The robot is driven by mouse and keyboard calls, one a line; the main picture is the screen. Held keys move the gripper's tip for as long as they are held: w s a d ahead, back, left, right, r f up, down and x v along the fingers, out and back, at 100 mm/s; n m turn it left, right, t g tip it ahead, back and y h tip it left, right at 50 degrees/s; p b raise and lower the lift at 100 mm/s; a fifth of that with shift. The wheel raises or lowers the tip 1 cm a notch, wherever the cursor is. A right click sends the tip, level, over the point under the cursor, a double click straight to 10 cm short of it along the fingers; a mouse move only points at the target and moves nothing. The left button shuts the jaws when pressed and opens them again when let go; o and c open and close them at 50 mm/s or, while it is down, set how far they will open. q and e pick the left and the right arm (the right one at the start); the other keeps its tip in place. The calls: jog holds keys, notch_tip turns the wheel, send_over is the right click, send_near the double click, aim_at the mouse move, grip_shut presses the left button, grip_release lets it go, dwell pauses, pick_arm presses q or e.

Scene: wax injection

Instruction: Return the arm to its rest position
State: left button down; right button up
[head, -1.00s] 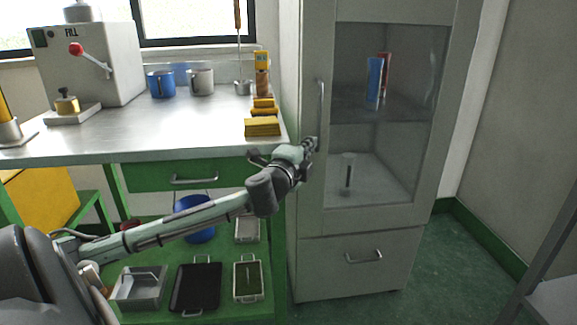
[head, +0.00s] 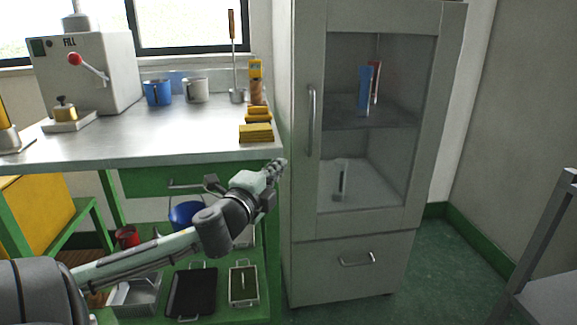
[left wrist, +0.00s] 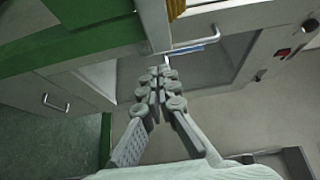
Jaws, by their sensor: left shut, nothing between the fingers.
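My left gripper (head: 277,167) is shut and empty. In the head view it is in front of the table's right end, just left of the cabinet, with the arm reaching up from the lower left. In the left wrist view the gripper (left wrist: 160,76) has its fingers together, with nothing between them. My right gripper is in neither view.
The grey cabinet (head: 300,220) stands to the right, its glass door (head: 345,150) shut. The table (head: 150,150) holds a fill machine (head: 90,80), mugs and yellow blocks (head: 256,133). A lower green shelf carries trays (head: 192,292).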

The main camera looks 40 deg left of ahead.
pick_arm(q)
jog(key=shift+s, duration=0.1)
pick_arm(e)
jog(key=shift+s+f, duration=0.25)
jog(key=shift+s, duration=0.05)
pick_arm(q)
jog(key=s+f+n+g+p, duration=0.1)
jog(key=s+f+n+g, duration=0.35)
jog(key=f, duration=0.75)
jog(key=s+f+n+g+p, duration=0.1)
jog(key=s+f+n+g, duration=0.35)
jog(key=f, duration=0.75)
jog(key=s+d+f+n+g+h, duration=0.2)
jog(key=s+d+f, duration=0.4)
jog(key=d+f, duration=0.1)
jog(key=s+d+f+n+g+h+p, duration=0.1)
jog(key=s+d+f+g+h, duration=0.1)
jog(key=s+d+f, duration=0.4)
jog(key=d+f+g, duration=0.1)
jog(key=d+f, duration=0.1)
jog(key=d, duration=0.2)
jog(key=shift+n, duration=0.4)
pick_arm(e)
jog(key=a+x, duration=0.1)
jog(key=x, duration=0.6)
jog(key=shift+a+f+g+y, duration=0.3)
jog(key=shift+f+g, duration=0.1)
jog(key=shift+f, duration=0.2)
